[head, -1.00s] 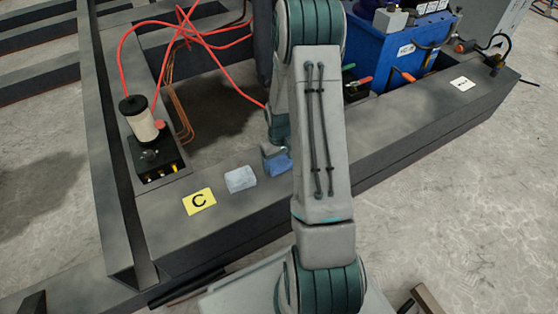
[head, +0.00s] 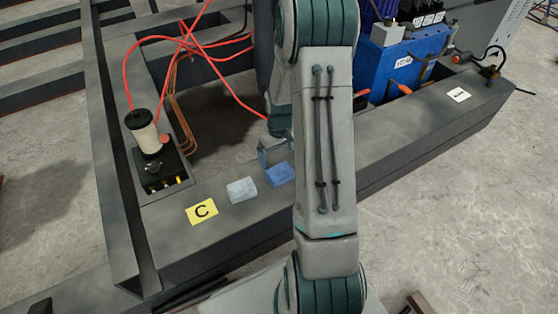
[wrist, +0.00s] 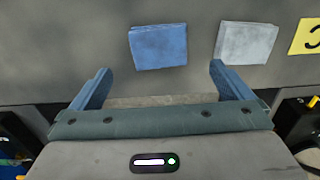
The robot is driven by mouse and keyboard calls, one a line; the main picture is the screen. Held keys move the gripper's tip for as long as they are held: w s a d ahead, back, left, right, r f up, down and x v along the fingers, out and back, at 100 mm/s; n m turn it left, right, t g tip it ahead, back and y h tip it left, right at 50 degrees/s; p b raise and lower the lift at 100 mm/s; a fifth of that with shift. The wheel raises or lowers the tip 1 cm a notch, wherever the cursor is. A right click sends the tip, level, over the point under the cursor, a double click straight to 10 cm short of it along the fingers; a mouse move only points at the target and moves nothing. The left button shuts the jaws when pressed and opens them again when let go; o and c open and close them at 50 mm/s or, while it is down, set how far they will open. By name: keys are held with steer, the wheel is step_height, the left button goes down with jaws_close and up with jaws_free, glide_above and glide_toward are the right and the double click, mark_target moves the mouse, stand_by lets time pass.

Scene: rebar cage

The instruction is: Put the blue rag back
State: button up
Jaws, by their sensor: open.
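The blue rag (head: 279,174) lies folded and flat on the dark beam, right of a pale grey rag (head: 241,189). In the wrist view the blue rag (wrist: 158,46) lies just beyond the open fingertips and roughly centred between them, with the grey rag (wrist: 246,42) to its right. My gripper (wrist: 160,72) is open, with nothing between its fingers. In the head view my gripper (head: 275,151) is just behind the blue rag, partly hidden by my arm.
A yellow card marked C (head: 201,211) lies left of the grey rag. A black box with a white canister (head: 143,137) and red hoses stands farther left. The right beam top has clear room.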

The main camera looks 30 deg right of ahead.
steer(key=s+a+r, duration=0.4)
steer(key=r, duration=0.4)
steer(key=s+a+r, duration=0.3)
steer(key=a+r, duration=0.1)
steer(key=r, duration=0.4)
steer(key=s+a+r, duration=0.3)
steer(key=s, duration=0.2)
steer(key=s+a+r+t, duration=0.1)
steer(key=s+a+r, duration=0.2)
steer(key=s, duration=0.3)
steer(key=shift+s+a+p, duration=0.2)
steer(key=shift+a+p, duration=0.05)
steer(key=shift+p, duration=0.05)
step_height(320, 180, up, 36)
steer(key=t+p, duration=0.1)
steer(key=p, duration=3.2)
steer(key=shift+d+m+t, duration=0.2)
steer(key=shift+m+t, duration=0.1)
steer(key=shift+t, duration=0.1)
steer(key=shift+r, duration=0.1)
